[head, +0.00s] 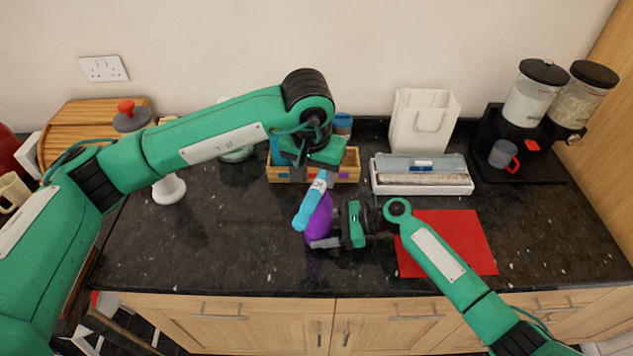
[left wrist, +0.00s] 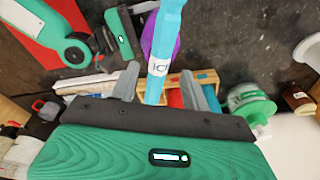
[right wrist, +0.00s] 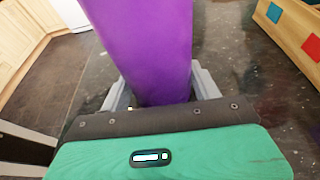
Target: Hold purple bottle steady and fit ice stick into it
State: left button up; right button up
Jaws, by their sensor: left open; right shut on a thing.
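The purple bottle (head: 320,226) is over the middle of the counter, with my right gripper (head: 328,242) shut on it. It fills the middle of the right wrist view (right wrist: 145,50) between the two fingers. The light blue ice stick (head: 307,210) overlaps the bottle in the head view. In the left wrist view the ice stick (left wrist: 164,45) runs between the spread fingers of my left gripper (left wrist: 166,88), with purple showing behind it on both sides. My left gripper is open above the bottle. I cannot tell whether the stick's end is inside the bottle; its mouth is hidden.
A wooden box (head: 343,172) with coloured squares stands behind the bottle. A white tray (head: 422,185) and a red mat (head: 462,240) are to the right. A dispenser stand with a grey mug (head: 503,154) is at the back right. The front left counter is clear.

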pick_arm(q)
notch_tip(320, 180, up, 8)
jog(key=s, duration=0.1)
jog(key=shift+a+f, duration=0.2)
jog(key=shift+a, duration=0.05)
jog(key=shift+o, duration=0.4)
jog(key=shift+s, duration=0.1)
jog(key=shift+d, duration=0.1)
jog(key=g, duration=0.2)
send_over(317, 186)
jog(key=shift+y, duration=0.3)
jog(key=f, duration=0.6)
jog(key=shift+s+d+f, duration=0.15)
jog(key=shift+s+f, duration=0.1)
jog(key=f, duration=0.5)
jog(key=shift+w+f, duration=0.3)
grip_shut()
